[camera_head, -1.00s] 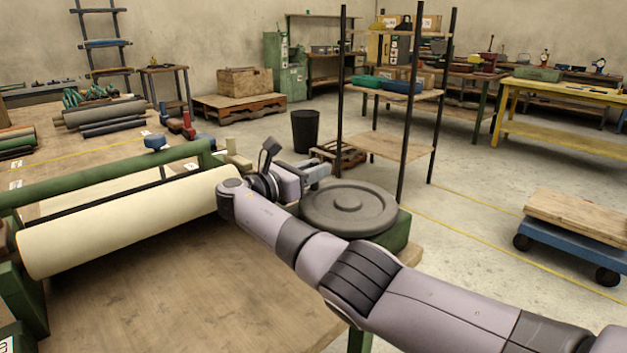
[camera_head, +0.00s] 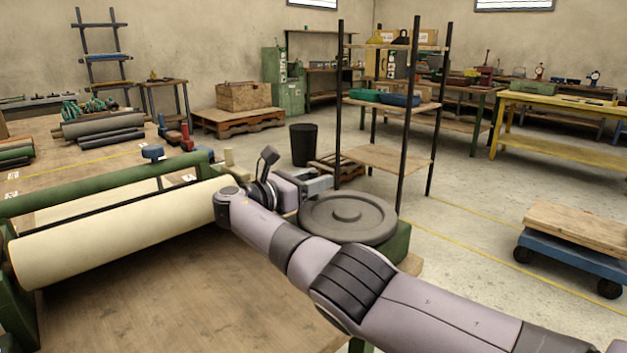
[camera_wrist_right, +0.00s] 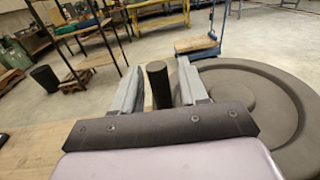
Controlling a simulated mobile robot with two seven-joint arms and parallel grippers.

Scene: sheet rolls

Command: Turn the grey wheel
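The grey wheel (camera_head: 347,217) lies flat as a round disc with a raised centre, on a green stand at the table's right end. It also fills the right of the right wrist view (camera_wrist_right: 285,85). My right gripper (camera_head: 320,184) is at the wheel's far left edge. In the right wrist view its two fingers (camera_wrist_right: 159,82) are apart, with a dark upright peg (camera_wrist_right: 158,88) standing between them and a gap on both sides. The peg is beside the wheel's rim; its foot is hidden by the gripper body. My left gripper is not in view.
A cream roll (camera_head: 115,235) in a green frame lies on the wooden table (camera_head: 180,305), left of my right arm. A black bin (camera_head: 304,145) and a tall shelf rack (camera_head: 385,158) stand behind the wheel. A blue cart (camera_head: 570,258) stands at the right, with open floor between.

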